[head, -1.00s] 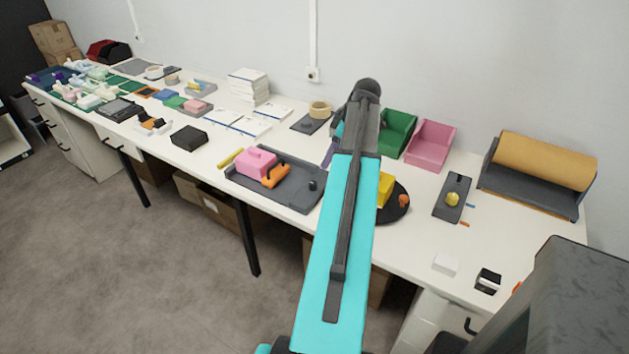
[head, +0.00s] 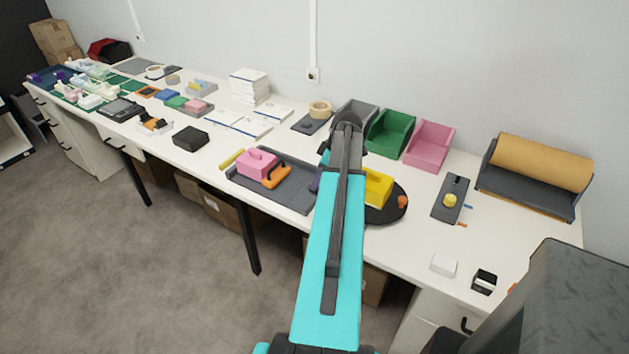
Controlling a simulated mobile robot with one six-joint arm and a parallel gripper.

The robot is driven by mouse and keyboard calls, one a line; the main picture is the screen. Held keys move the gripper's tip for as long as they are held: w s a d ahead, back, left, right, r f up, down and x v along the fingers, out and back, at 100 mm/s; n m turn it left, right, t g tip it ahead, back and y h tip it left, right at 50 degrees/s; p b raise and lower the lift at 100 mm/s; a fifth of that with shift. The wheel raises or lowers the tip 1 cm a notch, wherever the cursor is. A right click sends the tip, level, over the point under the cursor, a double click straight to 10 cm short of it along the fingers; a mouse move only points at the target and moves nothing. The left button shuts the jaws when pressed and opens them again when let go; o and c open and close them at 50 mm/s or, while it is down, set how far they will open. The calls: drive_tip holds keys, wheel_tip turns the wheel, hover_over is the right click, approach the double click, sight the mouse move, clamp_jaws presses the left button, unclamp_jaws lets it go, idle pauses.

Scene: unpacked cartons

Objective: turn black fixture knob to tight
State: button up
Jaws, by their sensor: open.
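The dark grey fixture tray (head: 290,196) lies on the white table near its front edge, left of my arm. It carries a pink block (head: 257,161) and an orange handle (head: 276,177). The small black knob at the tray's right end is now hidden behind my gripper and arm. My gripper (head: 316,181) shows only as a narrow purple-grey piece beside the arm, over the tray's right end. The rest of it is hidden by the arm. It is open. I cannot tell whether it touches the knob, nor how the knob is turned.
Green (head: 391,132) and pink (head: 428,145) bins stand behind. A dark plate with a yellow knob (head: 450,200) lies farther right. A black box (head: 190,138) sits left of the tray.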

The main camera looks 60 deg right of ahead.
drive_tip(key=shift+p+x, duration=0.3)
drive_tip(key=shift+x, duration=1)
drive_tip(key=c, duration=1)
drive_tip(key=shift+c, duration=0.2)
